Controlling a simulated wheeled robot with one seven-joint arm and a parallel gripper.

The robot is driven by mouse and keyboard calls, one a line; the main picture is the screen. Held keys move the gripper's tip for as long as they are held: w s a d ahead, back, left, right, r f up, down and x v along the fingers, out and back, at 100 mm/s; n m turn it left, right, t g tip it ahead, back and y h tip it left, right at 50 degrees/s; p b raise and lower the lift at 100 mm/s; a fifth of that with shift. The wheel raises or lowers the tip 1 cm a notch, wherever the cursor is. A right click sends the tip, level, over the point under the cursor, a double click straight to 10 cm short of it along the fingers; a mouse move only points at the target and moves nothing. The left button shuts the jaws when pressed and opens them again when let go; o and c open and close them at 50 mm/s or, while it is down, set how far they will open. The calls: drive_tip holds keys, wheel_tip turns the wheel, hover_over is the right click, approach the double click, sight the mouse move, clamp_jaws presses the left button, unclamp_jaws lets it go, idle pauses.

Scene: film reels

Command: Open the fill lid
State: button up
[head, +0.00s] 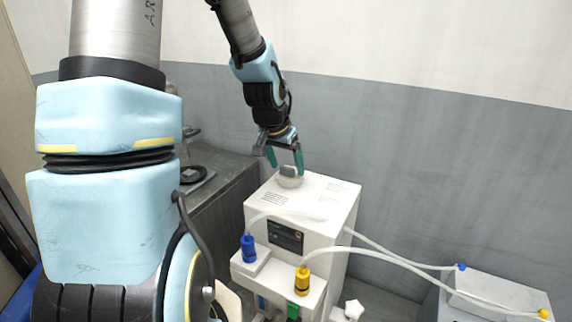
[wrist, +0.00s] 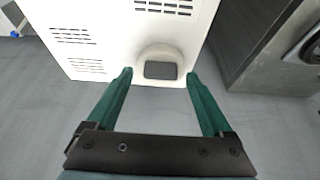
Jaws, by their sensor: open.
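The fill lid (head: 289,179) is a pale round cap with a grey raised grip, on top of a white machine (head: 331,192) near its back left edge. In the wrist view the fill lid (wrist: 160,56) lies just beyond and between my fingertips, with its dark grey grip (wrist: 160,70) facing me. The lid looks closed. My gripper (head: 285,160) is above the lid, with its green fingers pointing down. In the wrist view my gripper (wrist: 158,76) is open, fingers on either side of the grip, apparently not touching it.
A blue connector (head: 248,248) and a yellow connector (head: 302,281) with clear hoses stand at the machine's front. The hoses run right to a grey-white box (head: 490,296). A dark counter (head: 222,190) stands left of the machine. A grey wall is close behind.

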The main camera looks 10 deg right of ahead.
clamp_jaws()
idle(0.8)
